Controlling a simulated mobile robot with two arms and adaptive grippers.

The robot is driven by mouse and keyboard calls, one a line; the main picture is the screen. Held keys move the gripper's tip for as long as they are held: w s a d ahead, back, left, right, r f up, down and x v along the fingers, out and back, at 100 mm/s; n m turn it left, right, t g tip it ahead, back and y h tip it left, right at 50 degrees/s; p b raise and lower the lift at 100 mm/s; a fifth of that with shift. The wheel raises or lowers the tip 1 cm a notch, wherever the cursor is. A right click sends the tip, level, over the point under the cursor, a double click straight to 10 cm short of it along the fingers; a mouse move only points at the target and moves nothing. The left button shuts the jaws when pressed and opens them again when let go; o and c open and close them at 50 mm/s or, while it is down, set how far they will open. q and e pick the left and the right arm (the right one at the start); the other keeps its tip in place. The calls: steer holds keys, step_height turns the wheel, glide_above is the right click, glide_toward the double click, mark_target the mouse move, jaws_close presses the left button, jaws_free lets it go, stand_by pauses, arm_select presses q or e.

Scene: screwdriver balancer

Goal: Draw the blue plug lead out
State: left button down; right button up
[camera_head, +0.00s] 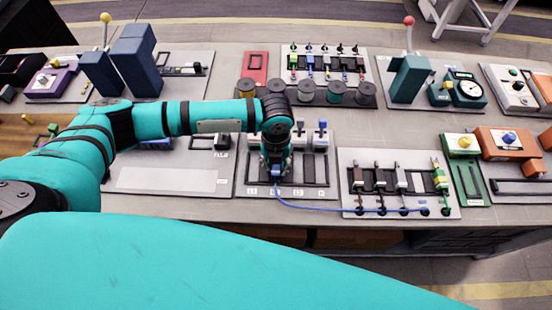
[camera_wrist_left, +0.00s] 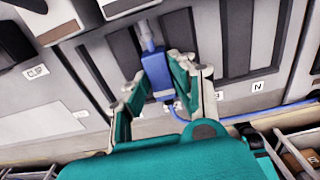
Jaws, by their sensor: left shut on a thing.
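The blue plug (camera_wrist_left: 156,72) is between the fingers of my left gripper (camera_wrist_left: 160,80) in the left wrist view, with a pale grey shaft (camera_wrist_left: 148,36) beyond it. The gripper is shut on the plug. In the head view my left gripper (camera_head: 276,168) is over the slotted grey panel (camera_head: 243,178), mostly hiding the plug. The thin blue lead (camera_head: 335,209) hangs from the plug and runs right along the panel's front to the neighbouring socket board (camera_head: 350,160). Whether the shaft is still seated in anything is unclear. My right gripper is not in view.
Another blue-topped plug (camera_head: 322,126) stands right of the gripper. The socket board holds several upright plugs, including a green-yellow one (camera_head: 440,178). Several round spools (camera_head: 307,92) stand behind the gripper. A blank pale plate (camera_head: 165,180) lies left. The bench edge is close in front.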

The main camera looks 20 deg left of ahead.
mark_target(276, 166)
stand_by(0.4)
arm_select(q)
steer(key=c, duration=1)
jaws_free()
steer(key=shift+c, duration=0.2)
step_height(276, 166, up, 12)
